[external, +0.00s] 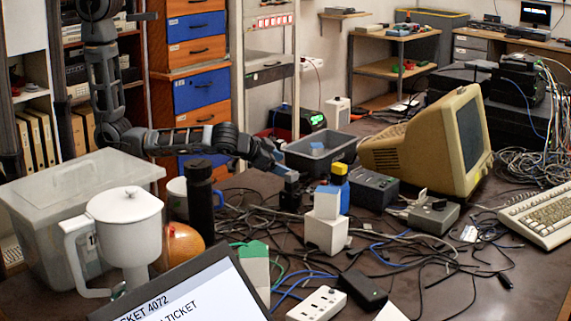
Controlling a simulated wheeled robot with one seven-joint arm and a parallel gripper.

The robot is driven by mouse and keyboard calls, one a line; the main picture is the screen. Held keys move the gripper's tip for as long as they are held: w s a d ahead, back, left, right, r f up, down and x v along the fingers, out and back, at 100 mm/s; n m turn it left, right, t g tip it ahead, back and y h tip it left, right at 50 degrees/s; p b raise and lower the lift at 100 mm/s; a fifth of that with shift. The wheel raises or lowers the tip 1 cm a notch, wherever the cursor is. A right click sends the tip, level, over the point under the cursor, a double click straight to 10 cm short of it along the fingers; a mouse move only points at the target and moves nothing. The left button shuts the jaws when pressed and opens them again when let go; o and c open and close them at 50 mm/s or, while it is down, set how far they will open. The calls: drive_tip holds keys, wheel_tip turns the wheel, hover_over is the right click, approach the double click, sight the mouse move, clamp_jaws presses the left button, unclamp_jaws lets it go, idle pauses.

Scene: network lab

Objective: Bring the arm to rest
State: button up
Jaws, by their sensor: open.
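My arm (190,140) comes down from the upper left and reaches right, low over the cluttered table (440,285). My gripper (291,198) is at the arm's far end, pointing down close to the tabletop. It is just left of a white block-like object (326,228) and a blue bottle with a yellow top (340,182). The fingers are small and dark here, and I see nothing clearly held between them. Whether they touch anything below is too small to tell.
A grey bin (320,152) stands just behind my gripper. A black cylinder (200,203), a white jug (126,230) and a lidded plastic box (75,195) stand left, near the arm. A beige monitor (410,150) stands right. Loose cables (420,250) cover much of the table.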

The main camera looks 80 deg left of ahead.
drive_tip(key=s+f+h, duration=0.1)
drive_tip(key=s, duration=0.2)
drive_tip(key=s+a+f+m+h, duration=0.1)
drive_tip(key=s, duration=0.3)
drive_tip(key=s+f, duration=0.1)
drive_tip(key=s, duration=0.2)
drive_tip(key=shift+s+a+f+h+p, duration=0.1)
drive_tip(key=shift+s+a+h+p, duration=0.15)
drive_tip(key=shift+h+p, duration=0.15)
drive_tip(key=s+r, duration=0.1)
drive_tip(key=s, duration=0.3)
drive_tip(key=s+h, duration=0.1)
drive_tip(key=s, duration=0.3)
drive_tip(key=s+a+r+m+t+h+p, duration=0.1)
drive_tip(key=s, duration=0.3)
drive_tip(key=shift+r, duration=0.35)
drive_tip(key=s+a+r+n+t+p, duration=0.1)
drive_tip(key=s+a+r+t, duration=0.1)
drive_tip(key=s+r, duration=1.4)
wheel_tip(320, 180, up, 3)
drive_tip(key=shift+a+t+p, duration=0.35)
drive_tip(key=shift+a+t, duration=0.05)
drive_tip(key=shift+t, duration=0.4)
drive_tip(key=shift+s, duration=0.1)
